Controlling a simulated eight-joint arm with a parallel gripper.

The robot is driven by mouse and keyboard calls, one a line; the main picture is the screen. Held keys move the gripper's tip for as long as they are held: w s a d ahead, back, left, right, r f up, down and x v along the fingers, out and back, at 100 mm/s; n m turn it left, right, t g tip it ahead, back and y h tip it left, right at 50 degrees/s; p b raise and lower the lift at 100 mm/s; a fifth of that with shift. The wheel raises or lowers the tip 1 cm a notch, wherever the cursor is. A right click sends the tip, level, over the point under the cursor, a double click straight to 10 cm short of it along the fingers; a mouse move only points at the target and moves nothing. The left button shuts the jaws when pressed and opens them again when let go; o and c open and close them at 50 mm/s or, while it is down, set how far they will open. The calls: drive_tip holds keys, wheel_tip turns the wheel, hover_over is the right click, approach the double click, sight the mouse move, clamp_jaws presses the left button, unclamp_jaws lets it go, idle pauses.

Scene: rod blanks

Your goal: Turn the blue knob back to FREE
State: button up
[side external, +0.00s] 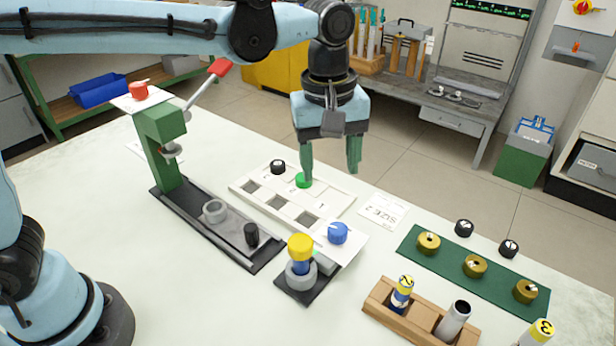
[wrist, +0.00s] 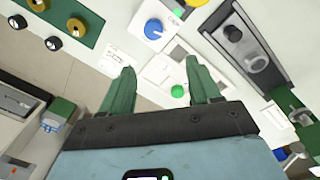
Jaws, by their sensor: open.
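The blue knob (side external: 338,233) sits on a white plate at the near right end of the white slotted tray. It has a pale pointer mark, but its label is too small to read. It also shows in the wrist view (wrist: 154,29), with a small lit green spot beside it. My gripper (side external: 331,175) has green fingers pointing down, apart and empty, above the far end of the tray. In the wrist view the fingers (wrist: 158,72) are spread, with the blue knob beyond their tips. The gripper is clear of the blue knob.
A green button (side external: 303,181) and a black knob (side external: 278,167) stand near the gripper. A yellow-capped rod (side external: 301,250) stands in a holder beside the blue knob. A green press (side external: 165,150) is left. A green mat (side external: 450,279) with brass pieces and a wooden rack (side external: 378,308) are right.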

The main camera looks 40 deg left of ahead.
sight(339, 230)
drive_tip(key=shift+n+g, duration=0.3)
drive_tip(key=shift+n, duration=0.2)
drive_tip(key=f, duration=0.4)
drive_tip(key=d+f, duration=0.1)
drive_tip(key=f, duration=0.3)
drive_tip(key=d+f, duration=0.1)
drive_tip(key=f, duration=0.3)
drive_tip(key=shift+w+d+f, duration=0.15)
drive_tip(key=shift+d+f, duration=0.05)
drive_tip(key=shift+f, duration=0.2)
drive_tip(key=c, duration=1)
drive_tip(key=shift+c, duration=0.2)
